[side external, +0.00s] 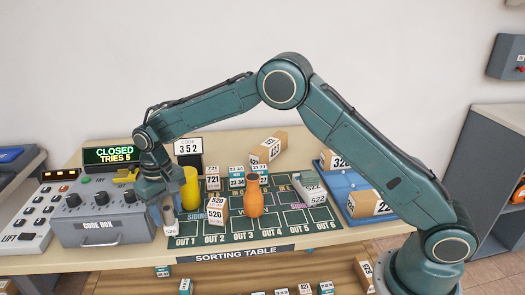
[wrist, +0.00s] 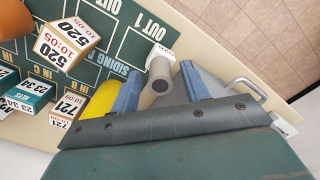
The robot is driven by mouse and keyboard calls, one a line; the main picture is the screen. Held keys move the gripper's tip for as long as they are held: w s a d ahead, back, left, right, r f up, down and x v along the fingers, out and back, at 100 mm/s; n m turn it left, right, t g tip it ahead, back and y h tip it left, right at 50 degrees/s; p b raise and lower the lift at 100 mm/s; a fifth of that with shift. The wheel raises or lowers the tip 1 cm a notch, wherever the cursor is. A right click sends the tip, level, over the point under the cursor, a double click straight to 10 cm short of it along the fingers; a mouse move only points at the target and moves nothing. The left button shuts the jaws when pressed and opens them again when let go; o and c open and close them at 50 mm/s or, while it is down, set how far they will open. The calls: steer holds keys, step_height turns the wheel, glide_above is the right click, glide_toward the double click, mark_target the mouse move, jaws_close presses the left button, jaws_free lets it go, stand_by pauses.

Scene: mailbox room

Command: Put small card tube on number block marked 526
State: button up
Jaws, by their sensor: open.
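The small card tube (wrist: 159,72) is a grey cylinder with a dark round end, between the two blue fingers of my open gripper (wrist: 162,68) in the wrist view. In the side view the tube (side external: 168,214) shows just below my gripper (side external: 160,192), at the table's front left. A small white block (wrist: 161,52) shows right at the tube's far end.
A yellow cylinder (side external: 190,188) stands close beside my gripper. The code box (side external: 100,215) is to the left. A block marked 520 (side external: 215,216), an orange bottle (side external: 254,200) and several other blocks stand on the sorting mat. The OUT 5 and OUT 6 cells look clear.

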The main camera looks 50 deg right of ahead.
mark_target(167, 209)
steer(key=shift+r, duration=0.15)
step_height(167, 209, up, 12)
stand_by(0.6)
stand_by(0.5)
steer(key=s+d+r+t, duration=0.1)
steer(key=s+d+r, duration=0.5)
steer(key=s, duration=0.2)
steer(key=s+d+r+t, duration=0.2)
steer(key=s+d+r, duration=0.3)
steer(key=s+r, duration=0.25)
steer(key=s+d+f+t, duration=0.1)
steer(key=s+d+f, duration=0.2)
steer(key=s, duration=0.7)
steer(key=s+d+f+t, duration=0.1)
steer(key=s+d+f, duration=0.2)
steer(key=s, duration=0.8)
steer(key=shift+s+d+t, duration=0.15)
steer(key=shift+s+t, duration=0.1)
steer(key=shift+t, duration=0.05)
